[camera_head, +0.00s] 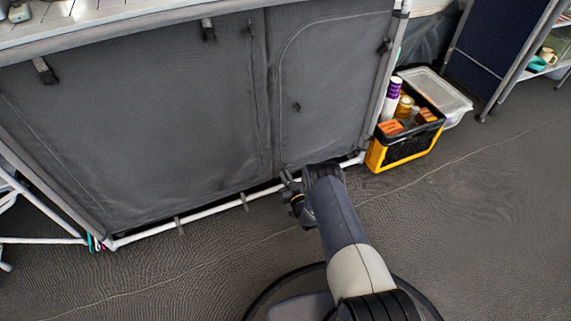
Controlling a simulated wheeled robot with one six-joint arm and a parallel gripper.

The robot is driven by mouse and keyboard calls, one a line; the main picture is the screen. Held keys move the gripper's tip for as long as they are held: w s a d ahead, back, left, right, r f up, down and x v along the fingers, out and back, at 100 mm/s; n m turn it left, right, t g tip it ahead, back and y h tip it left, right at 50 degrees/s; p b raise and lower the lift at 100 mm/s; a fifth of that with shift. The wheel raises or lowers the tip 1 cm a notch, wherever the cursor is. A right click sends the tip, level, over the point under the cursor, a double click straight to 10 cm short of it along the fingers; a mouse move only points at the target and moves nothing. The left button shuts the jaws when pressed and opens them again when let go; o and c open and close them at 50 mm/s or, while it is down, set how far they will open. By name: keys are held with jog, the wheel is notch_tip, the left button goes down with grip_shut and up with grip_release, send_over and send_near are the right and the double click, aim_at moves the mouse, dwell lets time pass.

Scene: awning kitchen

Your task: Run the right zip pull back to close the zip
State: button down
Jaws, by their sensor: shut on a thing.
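The grey fabric cupboard (150,120) stands across the back of the view on a white tube frame. Its right door panel (330,90) hangs flat, with a curved zip line (281,60) along its left side and top. My gripper (287,180) is low at the front of the cupboard, by the lower left corner of the right panel. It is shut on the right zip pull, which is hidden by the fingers. A small dark tab (297,106) shows on the right panel.
A yellow and black crate (402,148) with bottles and boxes stands right of the cupboard, beside a clear lidded tub (440,92). A shelf unit (505,60) is at the upper right. The floor (480,220) in front is clear on the right.

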jog(key=shift+f, duration=1.1)
jog(key=c, duration=1.5)
grip_release()
jog(key=p+v, duration=0.2)
jog(key=v, duration=0.8)
jog(key=shift+s+p, duration=0.35)
jog(key=shift+p, duration=0.05)
jog(key=shift+d, duration=0.1)
